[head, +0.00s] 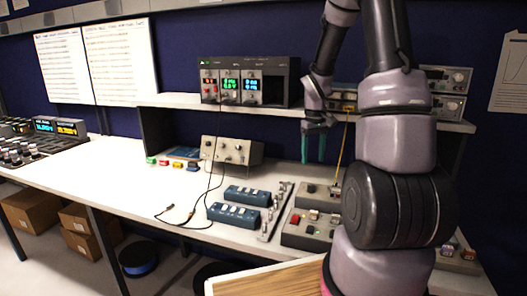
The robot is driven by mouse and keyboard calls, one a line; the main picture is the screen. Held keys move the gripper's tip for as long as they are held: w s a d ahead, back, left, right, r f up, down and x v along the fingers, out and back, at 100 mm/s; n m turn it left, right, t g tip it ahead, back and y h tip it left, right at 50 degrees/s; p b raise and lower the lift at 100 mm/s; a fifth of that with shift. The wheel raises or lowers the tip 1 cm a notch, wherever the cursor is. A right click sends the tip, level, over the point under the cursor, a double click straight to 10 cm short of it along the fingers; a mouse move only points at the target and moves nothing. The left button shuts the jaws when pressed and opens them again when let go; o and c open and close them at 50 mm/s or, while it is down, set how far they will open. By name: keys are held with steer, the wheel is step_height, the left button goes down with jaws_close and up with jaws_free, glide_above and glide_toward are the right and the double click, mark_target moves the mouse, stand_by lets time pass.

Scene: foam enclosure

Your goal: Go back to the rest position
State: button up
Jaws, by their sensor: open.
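My gripper (314,148) hangs from my purple-grey arm in the head view, its two teal fingers pointing down and apart. It is open, and I see nothing between the fingers. It appears in front of the shelf edge, above the workbench (110,165), to the right of the grey instrument box. My arm rises from the lower right and bends over at the top of the picture. It hides part of the shelf and the right side of the bench.
A shelf (190,101) carries a module rack with lit displays (243,82). On the bench stand a grey instrument box (232,150), blue switch boxes (247,196), a control box with buttons (308,231) and a dark cable (178,222). Cardboard boxes (32,209) sit below. The bench's left-middle is clear.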

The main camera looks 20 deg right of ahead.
steer(key=s+a+r+m+t, duration=0.15)
steer(key=s+a+r, duration=0.25)
steer(key=r, duration=0.4)
steer(key=s+a+r+m+t, duration=0.1)
steer(key=s+a+r+t, duration=0.15)
steer(key=r, duration=0.55)
steer(key=s+a+r+m+t+y, duration=0.1)
steer(key=s+a+r, duration=0.2)
steer(key=s, duration=0.3)
steer(key=s+a+r+m+t+y, duration=0.1)
steer(key=s+a+r+t, duration=0.1)
steer(key=s+r, duration=0.4)
steer(key=shift+s+a+m, duration=0.35)
steer(key=shift+s+a, duration=0.25)
steer(key=shift+a, duration=0.3)
